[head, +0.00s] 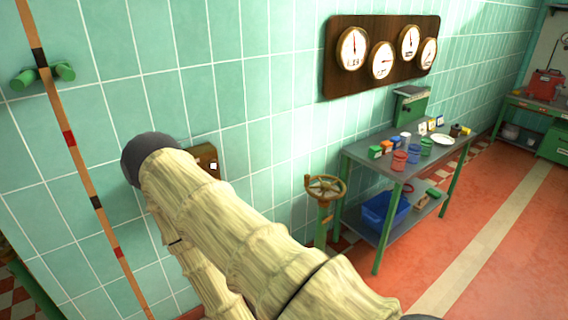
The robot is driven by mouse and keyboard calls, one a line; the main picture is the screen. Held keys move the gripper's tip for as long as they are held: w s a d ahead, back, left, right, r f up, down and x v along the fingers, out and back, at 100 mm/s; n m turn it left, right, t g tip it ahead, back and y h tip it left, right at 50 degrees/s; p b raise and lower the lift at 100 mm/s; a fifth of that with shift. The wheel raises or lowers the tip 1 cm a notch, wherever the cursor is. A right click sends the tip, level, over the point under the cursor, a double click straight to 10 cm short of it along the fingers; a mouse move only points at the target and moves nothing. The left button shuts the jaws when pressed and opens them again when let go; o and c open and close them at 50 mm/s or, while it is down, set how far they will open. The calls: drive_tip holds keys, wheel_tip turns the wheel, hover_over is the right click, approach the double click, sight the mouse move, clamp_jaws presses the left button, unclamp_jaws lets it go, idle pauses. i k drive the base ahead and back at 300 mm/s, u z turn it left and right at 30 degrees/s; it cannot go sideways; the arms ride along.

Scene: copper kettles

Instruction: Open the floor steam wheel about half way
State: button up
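The floor steam wheel (325,187) is a brass-coloured spoked handwheel on top of a green pedestal. It stands by the tiled wall, just left of the green-legged table, in the head view. Its face is tilted toward the camera, and its turned position cannot be told. The pedestal's lower part shows down to near the floor. My cream-covered arm fills the lower middle, bent at a dark joint, to the left of the wheel. My gripper is not in view, and nothing is seen touching the wheel.
A grey-topped table (365,157) with jars, tins and a plate stands right of the wheel; a blue crate (386,210) is on its lower shelf. A gauge board (332,78) hangs above. A striped pole (84,172) is at left. Red floor (500,215) is clear at right.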

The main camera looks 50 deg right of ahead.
sight(325, 187)
drive_tip(key=i, duration=1.05)
drive_tip(key=z, duration=1.7)
